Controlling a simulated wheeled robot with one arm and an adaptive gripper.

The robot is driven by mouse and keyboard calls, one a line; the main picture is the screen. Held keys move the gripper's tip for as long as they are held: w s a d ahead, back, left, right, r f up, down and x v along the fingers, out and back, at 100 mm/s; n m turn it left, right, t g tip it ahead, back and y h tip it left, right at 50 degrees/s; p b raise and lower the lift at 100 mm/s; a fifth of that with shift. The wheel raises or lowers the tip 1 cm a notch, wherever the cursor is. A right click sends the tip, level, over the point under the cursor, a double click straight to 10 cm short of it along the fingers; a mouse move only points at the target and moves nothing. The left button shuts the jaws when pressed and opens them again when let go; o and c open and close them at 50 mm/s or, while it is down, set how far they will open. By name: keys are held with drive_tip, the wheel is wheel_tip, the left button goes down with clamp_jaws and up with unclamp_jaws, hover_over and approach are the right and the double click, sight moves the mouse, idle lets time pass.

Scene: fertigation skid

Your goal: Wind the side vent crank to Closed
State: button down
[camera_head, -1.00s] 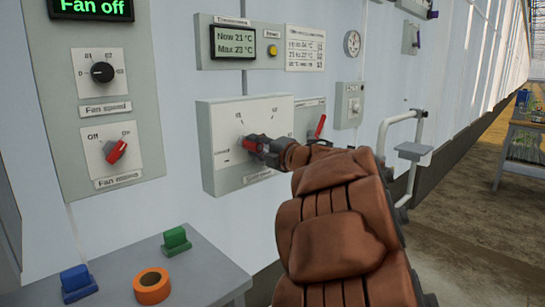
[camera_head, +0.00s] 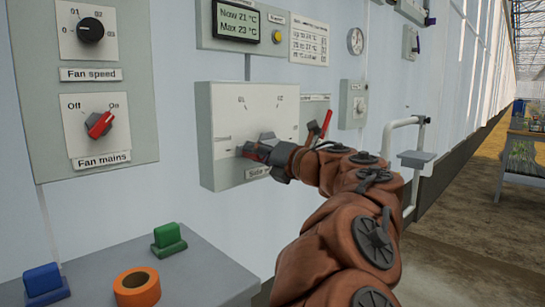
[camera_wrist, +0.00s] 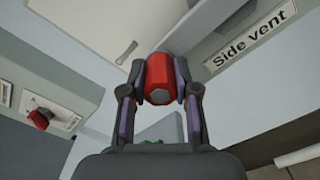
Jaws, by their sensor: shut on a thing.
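The side vent crank box (camera_head: 222,115) is a pale panel on the wall with a scale on its face and a "Side vent" label below. The word at the scale's left end is partly legible and looks like "Closed". The crank's red handle knob sits low on the face, just above the label; the grey hub (camera_head: 267,136) shows above it. My gripper (camera_head: 258,151) is shut on the red knob, partly hiding it and the crank arm. In the wrist view the red knob (camera_wrist: 158,80) lies between both fingers, touching them.
Left is a panel with fan speed (camera_head: 90,30) and fan mains (camera_head: 100,124) knobs. Below it a grey shelf holds a blue block (camera_head: 43,282), an orange tape ring (camera_head: 137,288) and a green block (camera_head: 169,240). A red lever (camera_head: 326,123) and white pipe (camera_head: 386,137) are close right.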

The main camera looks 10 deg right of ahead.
drive_tip(key=shift+f, duration=0.15)
drive_tip(key=c, duration=0.9)
unclamp_jaws()
drive_tip(key=shift+o, duration=0.2)
drive_tip(key=v, duration=1.2)
